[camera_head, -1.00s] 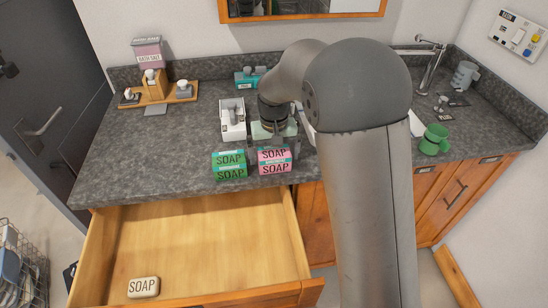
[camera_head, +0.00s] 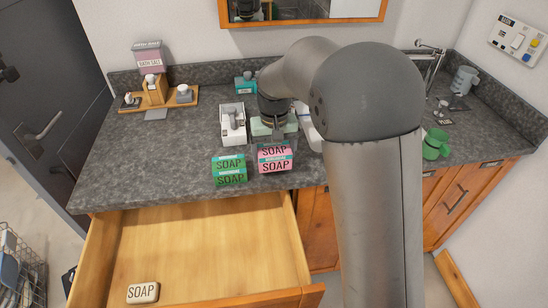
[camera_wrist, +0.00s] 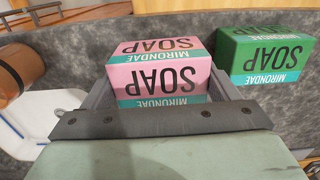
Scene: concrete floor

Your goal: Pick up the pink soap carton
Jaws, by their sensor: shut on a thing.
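The pink soap carton (camera_head: 275,158) has a teal band and dark SOAP lettering. It is near the front edge of the grey counter, above the cabinet right of the open drawer. My gripper (camera_head: 274,143) is shut on it from behind. In the wrist view the carton (camera_wrist: 160,68) sits between the two dark fingers (camera_wrist: 160,95), with its lower part hidden by the gripper's body. I cannot tell whether it still touches the counter.
A green soap carton (camera_head: 229,169) stands close on the left. A white tray (camera_head: 232,124) is behind it. The open wooden drawer (camera_head: 200,245) holds a cream soap bar (camera_head: 142,292). A green mug (camera_head: 436,143) is at the right.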

